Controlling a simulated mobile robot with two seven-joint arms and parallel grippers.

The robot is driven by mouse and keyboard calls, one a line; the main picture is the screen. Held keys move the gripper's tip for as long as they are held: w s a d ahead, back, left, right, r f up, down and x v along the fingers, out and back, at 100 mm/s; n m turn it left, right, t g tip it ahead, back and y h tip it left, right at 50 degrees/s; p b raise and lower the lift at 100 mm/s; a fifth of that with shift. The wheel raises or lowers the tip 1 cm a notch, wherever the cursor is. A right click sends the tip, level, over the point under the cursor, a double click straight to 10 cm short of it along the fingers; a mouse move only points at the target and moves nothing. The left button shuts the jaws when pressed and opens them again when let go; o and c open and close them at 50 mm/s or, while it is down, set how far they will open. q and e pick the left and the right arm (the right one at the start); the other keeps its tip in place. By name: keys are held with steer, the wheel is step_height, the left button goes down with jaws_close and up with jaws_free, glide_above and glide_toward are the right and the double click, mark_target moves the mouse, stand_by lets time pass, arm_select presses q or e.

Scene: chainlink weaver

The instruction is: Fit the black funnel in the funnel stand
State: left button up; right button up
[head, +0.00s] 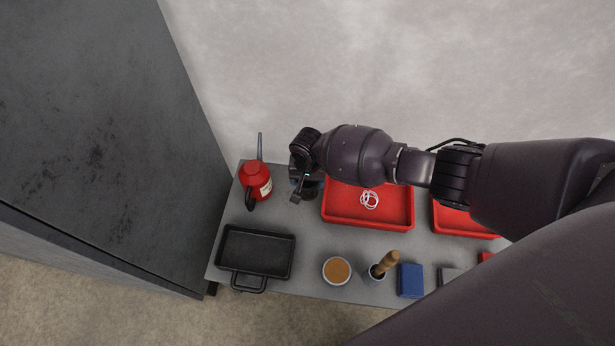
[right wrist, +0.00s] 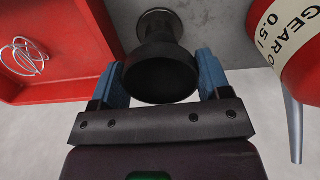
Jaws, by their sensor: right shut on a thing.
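The black funnel (right wrist: 160,75) sits between the two blue fingers of my right gripper (right wrist: 162,78) in the right wrist view. The gripper is shut on it. Beyond the funnel, a dark round piece with a rim (right wrist: 158,20) stands in line with it; it looks like the funnel stand, but I cannot tell whether the two are joined. In the head view my right gripper (head: 300,190) is over the table between the red oil can and a red tray, and my arm mostly hides the funnel and stand. My left gripper is not in view.
The red oil can (head: 255,182), with a long spout, stands close left of the gripper. A red tray (head: 365,219) with white rings (head: 369,200) is close right. A black pan (head: 256,252), an orange-brown bowl (head: 337,270) and a blue box (head: 410,281) line the front.

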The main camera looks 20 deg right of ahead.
steer(key=o, duration=1)
steer(key=shift+r, duration=0.25)
arm_select(q)
steer(key=p, duration=0.2)
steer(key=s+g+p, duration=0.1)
steer(key=p, duration=0.2)
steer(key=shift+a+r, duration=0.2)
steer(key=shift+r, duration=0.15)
arm_select(e)
step_height(320, 180, up, 10)
steer(key=shift+r, duration=0.15)
steer(key=shift+s, duration=0.1)
